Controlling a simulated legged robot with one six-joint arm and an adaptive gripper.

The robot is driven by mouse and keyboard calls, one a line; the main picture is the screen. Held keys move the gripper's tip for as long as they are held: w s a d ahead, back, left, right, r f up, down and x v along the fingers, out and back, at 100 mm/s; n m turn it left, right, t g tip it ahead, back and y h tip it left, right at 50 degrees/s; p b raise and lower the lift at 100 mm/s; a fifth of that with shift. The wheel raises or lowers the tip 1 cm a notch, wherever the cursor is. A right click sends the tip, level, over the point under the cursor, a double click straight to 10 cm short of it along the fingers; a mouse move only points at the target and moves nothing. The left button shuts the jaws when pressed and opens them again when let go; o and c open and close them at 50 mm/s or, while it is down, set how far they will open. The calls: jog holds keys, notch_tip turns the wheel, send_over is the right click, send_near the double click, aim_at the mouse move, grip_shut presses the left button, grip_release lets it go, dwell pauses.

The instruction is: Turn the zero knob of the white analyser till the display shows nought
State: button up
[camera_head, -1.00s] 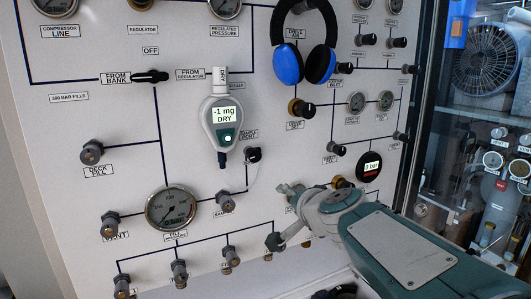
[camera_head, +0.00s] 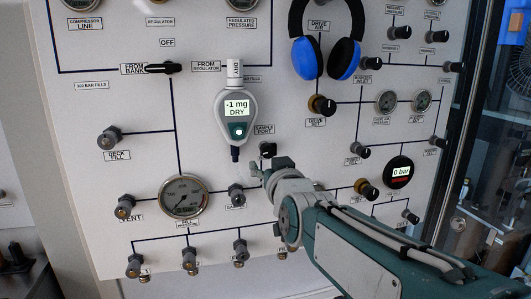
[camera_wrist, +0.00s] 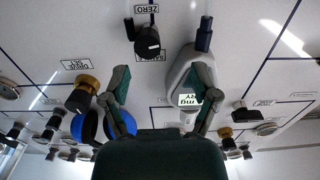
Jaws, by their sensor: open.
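The white analyser (camera_head: 236,122) hangs on the panel, its lit display (camera_head: 236,108) reading "-1 mg DRY". A black knob (camera_head: 267,150) sits to its lower right, under the "SAMPLE PORT" label. The wrist view, upside down, shows this black knob (camera_wrist: 148,42) beside a "ZERO" label (camera_wrist: 147,9), with the analyser (camera_wrist: 187,80) to its right. My gripper (camera_head: 272,167) is just below the knob in the head view. In the wrist view my gripper (camera_wrist: 165,82) has its fingers apart with nothing held, and the knob lies beyond the fingertips, apart from them.
Blue headphones (camera_head: 325,45) hang above right of the analyser. A brass-collared drive knob (camera_head: 321,105), a large gauge (camera_head: 184,196) and a round "0 bar" display (camera_head: 399,172) surround the work area. Several valve knobs stick out along the bottom. A thin line hangs below the analyser.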

aim_at(272, 153)
jog(key=w, duration=0.4)
jog(key=w+d, duration=0.1)
jog(key=w, duration=0.1)
jog(key=shift+w+r, duration=0.1)
jog(key=shift+r, duration=0.05)
jog(key=shift+w+a, duration=0.1)
jog(key=shift+w, duration=0.25)
jog(key=shift+w+a, duration=0.15)
jog(key=shift+a, duration=1.05)
jog(key=shift+d, duration=0.15)
jog(key=c, duration=0.5)
jog(key=shift+d, duration=0.45)
grip_shut()
